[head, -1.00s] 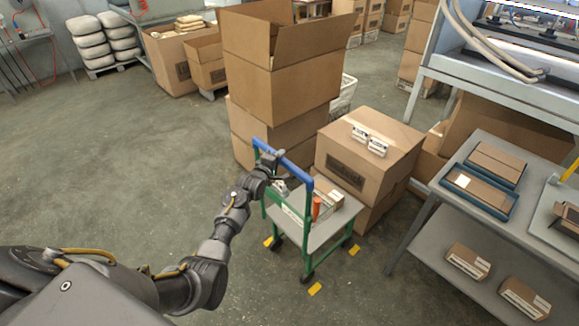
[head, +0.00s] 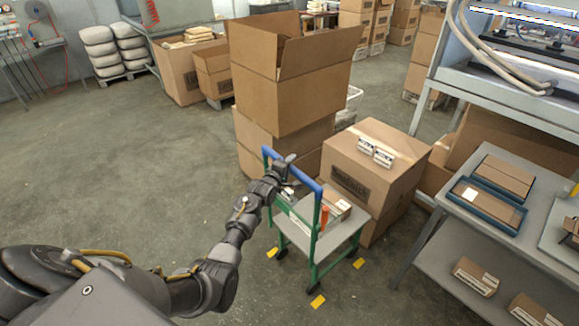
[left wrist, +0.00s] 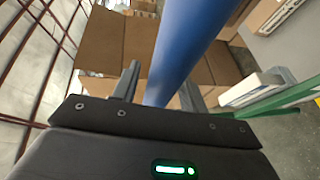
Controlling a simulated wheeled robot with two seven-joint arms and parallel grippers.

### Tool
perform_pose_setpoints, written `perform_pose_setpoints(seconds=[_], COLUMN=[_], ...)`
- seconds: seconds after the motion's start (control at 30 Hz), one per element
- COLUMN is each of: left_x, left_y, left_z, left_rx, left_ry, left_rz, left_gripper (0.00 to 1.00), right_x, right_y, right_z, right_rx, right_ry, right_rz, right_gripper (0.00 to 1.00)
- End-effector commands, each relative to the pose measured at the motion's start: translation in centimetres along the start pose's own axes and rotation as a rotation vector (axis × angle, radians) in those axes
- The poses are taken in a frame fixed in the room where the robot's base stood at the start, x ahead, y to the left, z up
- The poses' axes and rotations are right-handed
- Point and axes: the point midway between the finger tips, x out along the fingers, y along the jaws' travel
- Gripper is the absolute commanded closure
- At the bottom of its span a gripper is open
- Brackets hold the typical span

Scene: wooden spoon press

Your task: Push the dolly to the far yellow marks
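The dolly has a green frame, a blue push handle (head: 308,179) and a grey deck (head: 340,240). It stands upright on the floor in front of the cardboard boxes. Yellow marks lie on the floor around its wheels, at its left (head: 272,253), its near side (head: 318,301) and its right (head: 358,263). My left gripper (head: 285,167) is at the left part of the handle. In the left wrist view the blue handle (left wrist: 185,50) passes between the spread fingers, with a gap beside the left finger. My right gripper is out of view.
A small carton (head: 338,210) and an orange item (head: 324,218) ride on the deck. A large box (head: 345,183) and a tall box stack (head: 290,105) stand close behind. A grey table (head: 465,213) is at the right. The floor at the left is clear.

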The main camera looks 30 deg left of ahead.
Motion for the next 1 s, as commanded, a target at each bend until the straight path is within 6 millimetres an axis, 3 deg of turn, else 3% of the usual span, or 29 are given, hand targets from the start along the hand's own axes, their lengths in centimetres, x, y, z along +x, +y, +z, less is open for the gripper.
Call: perform_pose_setpoints(seconds=[0.27, 0.73, 1.0], left_x=[-0.7, -8.3, -10.6], left_y=[-0.1, -0.1, -0.1], left_z=[0.1, 0.1, 0.0], left_rx=[0.0, 0.002, 0.001], left_ry=[-0.001, 0.0, -0.001], left_rz=[-0.001, 0.0, -0.001], left_gripper=[0.57, 0.57, 0.57], right_x=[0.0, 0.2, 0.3], right_y=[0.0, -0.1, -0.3], right_z=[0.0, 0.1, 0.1], right_rx=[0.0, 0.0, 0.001], right_ry=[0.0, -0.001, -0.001], right_rz=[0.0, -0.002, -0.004], right_gripper=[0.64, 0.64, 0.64])
